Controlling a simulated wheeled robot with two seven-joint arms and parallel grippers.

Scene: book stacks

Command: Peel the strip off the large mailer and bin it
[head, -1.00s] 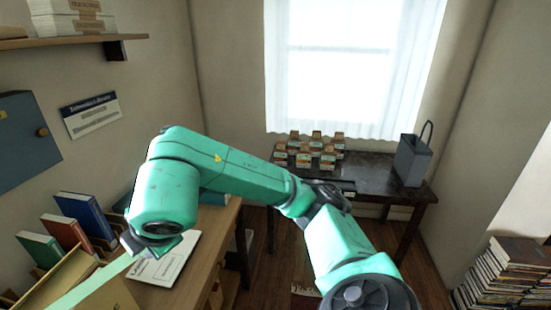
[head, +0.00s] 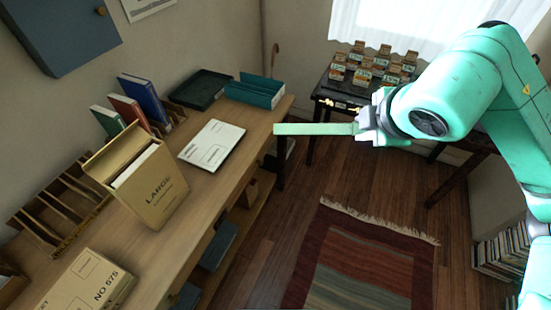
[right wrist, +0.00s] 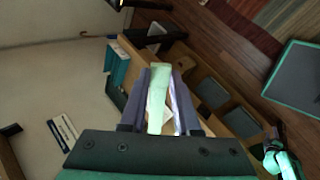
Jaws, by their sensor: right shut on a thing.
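A pale green strip (head: 315,129) is held by one end in my right gripper (head: 364,128). It sticks out to the left, above the floor beyond the desk's right edge. In the right wrist view the strip (right wrist: 158,90) stands between the fingers of my right gripper (right wrist: 160,110). A white mailer (head: 212,145) with printed marks lies flat on the desk, apart from the strip. A tan holder (head: 160,195) marked LARGE stands nearer on the desk, with white sheets or mailers in it. My left gripper does not show. I cannot make out a bin.
The wooden desk (head: 215,185) runs along the left. It carries a NO 675 box (head: 85,285), upright books (head: 140,98), a black tray (head: 202,88) and a teal tray (head: 255,92). Small boxes (head: 365,62) stand on the dark table. A rug (head: 360,260) covers open floor.

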